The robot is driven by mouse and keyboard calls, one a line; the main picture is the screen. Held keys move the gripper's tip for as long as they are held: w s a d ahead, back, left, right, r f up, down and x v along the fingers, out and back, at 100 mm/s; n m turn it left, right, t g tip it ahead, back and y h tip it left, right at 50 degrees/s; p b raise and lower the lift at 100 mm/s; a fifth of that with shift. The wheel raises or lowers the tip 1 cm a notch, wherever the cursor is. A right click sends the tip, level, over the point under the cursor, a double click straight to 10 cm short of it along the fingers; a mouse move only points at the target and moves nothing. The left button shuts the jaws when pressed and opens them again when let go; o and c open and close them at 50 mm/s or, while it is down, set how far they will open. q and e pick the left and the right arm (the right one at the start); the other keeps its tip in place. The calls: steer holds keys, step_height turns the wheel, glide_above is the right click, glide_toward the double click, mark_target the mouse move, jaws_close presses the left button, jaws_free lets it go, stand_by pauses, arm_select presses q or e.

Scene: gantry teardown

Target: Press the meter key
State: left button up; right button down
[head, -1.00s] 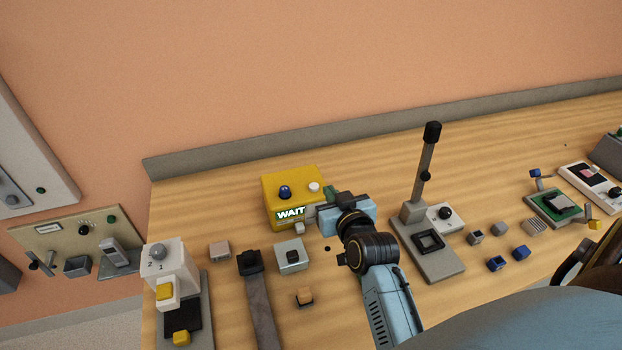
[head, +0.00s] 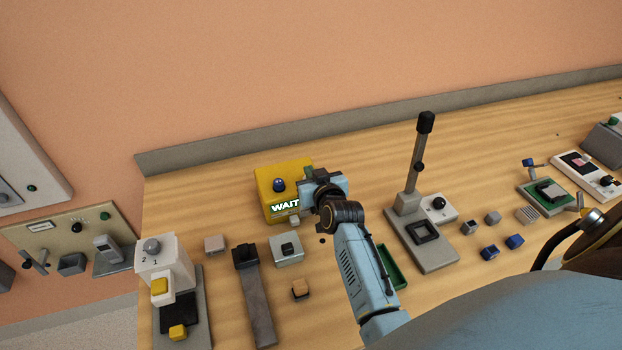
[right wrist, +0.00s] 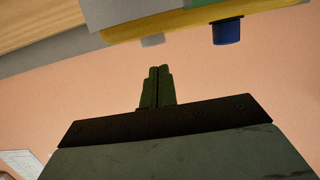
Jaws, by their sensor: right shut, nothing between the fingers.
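The meter is a yellow box (head: 264,200) with a lit display reading WAIT (head: 285,206) and a dark blue knob (head: 279,186) on top. My right gripper (head: 307,173) is at the box's top right corner and hides the spot where its white key stood. The right wrist view shows the shut, empty fingers (right wrist: 156,86) pointing toward the pale key (right wrist: 152,40), with a visible gap in the picture. The blue knob (right wrist: 227,31) is to the right of it there. I cannot tell whether the fingers touch the key. My left gripper is not in view.
A grey block with a black button (head: 287,248) and a dark lever bar (head: 255,300) stand in front of the meter. A lever stand (head: 432,250) rises to the right. A green tray (head: 393,268) lies beside my right forearm. Bare wood lies behind the meter.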

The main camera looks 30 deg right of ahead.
steer(key=shift+f, duration=0.9)
